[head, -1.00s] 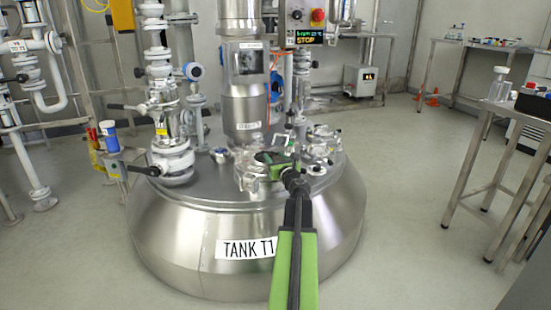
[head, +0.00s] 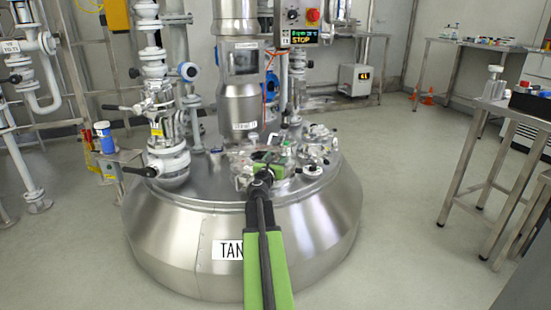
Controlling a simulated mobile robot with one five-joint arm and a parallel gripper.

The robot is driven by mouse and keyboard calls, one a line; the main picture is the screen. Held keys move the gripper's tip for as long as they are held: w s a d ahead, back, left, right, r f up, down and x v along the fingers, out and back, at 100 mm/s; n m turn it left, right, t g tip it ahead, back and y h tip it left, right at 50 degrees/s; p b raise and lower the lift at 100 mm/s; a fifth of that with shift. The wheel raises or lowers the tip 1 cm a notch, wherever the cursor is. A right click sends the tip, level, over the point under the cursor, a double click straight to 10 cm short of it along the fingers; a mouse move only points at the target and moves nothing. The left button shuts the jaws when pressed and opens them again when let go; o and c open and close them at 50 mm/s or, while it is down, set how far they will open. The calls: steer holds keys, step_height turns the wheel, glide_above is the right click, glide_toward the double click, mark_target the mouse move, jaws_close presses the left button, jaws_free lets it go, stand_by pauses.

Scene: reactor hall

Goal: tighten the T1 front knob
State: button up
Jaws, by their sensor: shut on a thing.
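Tank T1 (head: 310,230) is a wide steel vessel with a sloped shoulder and a label partly covered by my arm. On its top sits a round clear-and-metal hatch (head: 240,180) with clamps around the rim. My green and black gripper (head: 268,166) is at the front part of this hatch, low over it. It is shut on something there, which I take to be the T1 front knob. The knob itself is hidden behind the jaws and wrist, so its tightness cannot be seen.
A steel column (head: 239,85) rises behind the hatch. A white valve stack (head: 168,120) stands to the left. A control panel (head: 302,36) reads STOP. A small round port (head: 312,171) lies right of the hatch. A steel table (head: 510,108) stands at right, with open floor between.

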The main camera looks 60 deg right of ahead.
steer(key=shift+s+d+m+g, duration=0.15)
steer(key=shift+s+m+g, duration=0.3)
steer(key=shift+g, duration=0.35)
steer(key=o, duration=1.4)
steer(key=shift+w, duration=0.15)
steer(key=shift+c, duration=0.2)
steer(key=v, duration=1.2)
steer(key=shift+f, duration=0.2)
